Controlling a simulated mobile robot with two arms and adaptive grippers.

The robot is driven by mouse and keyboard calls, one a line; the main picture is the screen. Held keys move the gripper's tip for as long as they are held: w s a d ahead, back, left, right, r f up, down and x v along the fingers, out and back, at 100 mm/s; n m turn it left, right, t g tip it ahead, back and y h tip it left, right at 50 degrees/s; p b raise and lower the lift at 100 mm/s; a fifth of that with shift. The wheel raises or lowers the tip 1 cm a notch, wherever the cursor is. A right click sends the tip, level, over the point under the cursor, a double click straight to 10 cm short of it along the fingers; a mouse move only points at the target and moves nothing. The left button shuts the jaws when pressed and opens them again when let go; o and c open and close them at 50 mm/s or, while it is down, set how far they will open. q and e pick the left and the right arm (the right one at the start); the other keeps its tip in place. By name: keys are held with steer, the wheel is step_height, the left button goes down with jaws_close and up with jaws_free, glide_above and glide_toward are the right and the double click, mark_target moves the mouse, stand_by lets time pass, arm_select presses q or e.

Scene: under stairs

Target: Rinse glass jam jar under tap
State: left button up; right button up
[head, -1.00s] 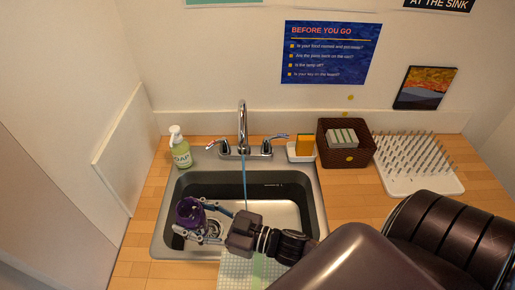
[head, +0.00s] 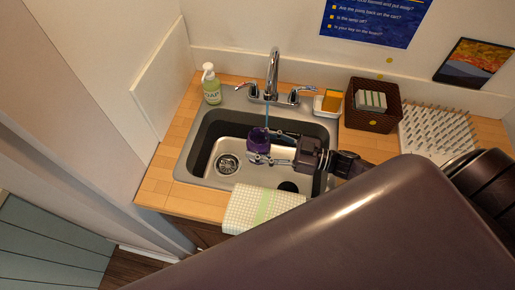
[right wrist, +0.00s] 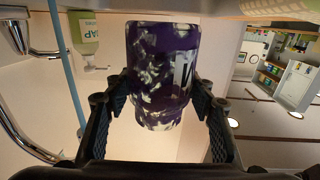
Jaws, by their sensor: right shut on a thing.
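The jam jar (head: 259,143), dark purple, is held over the sink basin in the head view. In the right wrist view the jar (right wrist: 160,75) shows pale patches and a dark-and-white mark. My right gripper (head: 268,150) is shut on it, with a finger on each side in the right wrist view (right wrist: 158,115). The tap (head: 272,72) is running. Its thin blue stream (head: 267,113) meets the jar's far edge in the head view, but passes beside it in the right wrist view (right wrist: 63,75). I cannot tell whether water enters the jar. My left gripper is out of view.
The sink (head: 186,167) has a drain (head: 227,163) left of the jar. A cloth (head: 262,207) lies over its front edge. A soap bottle (head: 211,84), sponge holder (head: 328,104), brown basket (head: 371,118) and drying rack (head: 437,130) line the back. My arm covers the lower right.

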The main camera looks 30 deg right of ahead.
steer(key=w+d+f+b, duration=0.2)
steer(key=w+d+b, duration=0.2)
steer(key=w+d, duration=0.2)
steer(key=shift+w+d, duration=0.25)
steer(key=shift+w, duration=0.8)
steer(key=shift+s+d, duration=0.1)
steer(key=shift+s+d+r, duration=0.1)
steer(key=shift+s+d, duration=0.15)
steer(key=shift+d, duration=0.1)
steer(key=shift+w+a, duration=0.15)
stand_by(0.3)
steer(key=shift+w+a, duration=0.25)
steer(key=shift+a, duration=0.1)
steer(key=shift+d, duration=0.1)
